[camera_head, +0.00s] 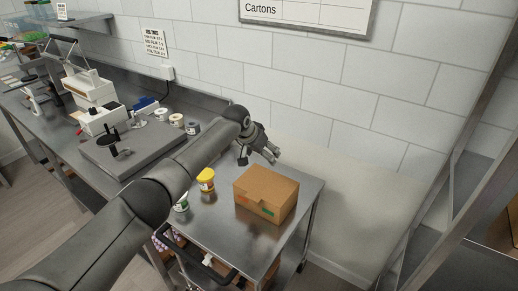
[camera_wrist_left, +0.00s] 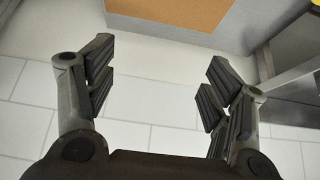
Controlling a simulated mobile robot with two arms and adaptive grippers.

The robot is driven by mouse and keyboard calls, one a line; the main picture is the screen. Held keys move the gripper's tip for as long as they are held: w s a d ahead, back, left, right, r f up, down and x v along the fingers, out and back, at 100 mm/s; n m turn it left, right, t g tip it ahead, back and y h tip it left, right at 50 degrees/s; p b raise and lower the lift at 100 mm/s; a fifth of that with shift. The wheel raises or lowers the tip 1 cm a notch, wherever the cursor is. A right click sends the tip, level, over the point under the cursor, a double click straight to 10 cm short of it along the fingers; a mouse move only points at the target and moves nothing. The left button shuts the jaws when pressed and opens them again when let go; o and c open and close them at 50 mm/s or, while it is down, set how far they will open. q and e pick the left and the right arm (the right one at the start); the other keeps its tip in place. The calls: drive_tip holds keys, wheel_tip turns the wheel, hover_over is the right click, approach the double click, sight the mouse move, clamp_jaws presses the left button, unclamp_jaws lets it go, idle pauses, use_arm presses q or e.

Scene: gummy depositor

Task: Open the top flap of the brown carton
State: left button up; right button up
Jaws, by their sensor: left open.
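The brown carton (camera_head: 266,193) sits on the steel cart top, and its top looks flat and closed. My left gripper (camera_head: 272,153) is above and behind the carton's back edge, apart from it. In the left wrist view, my left gripper (camera_wrist_left: 163,95) has its two fingers wide apart with nothing between them. Part of the carton (camera_wrist_left: 175,10) shows at the top of that view, beyond the fingertips. My right gripper is in neither view.
A tiled wall (camera_head: 310,100) is close behind. A metal rack (camera_head: 440,180) stands at the right. Machines and small jars fill the left bench.

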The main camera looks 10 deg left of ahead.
use_arm(q)
drive_tip(key=v, duration=1.2)
drive_tip(key=shift+f, duration=0.1)
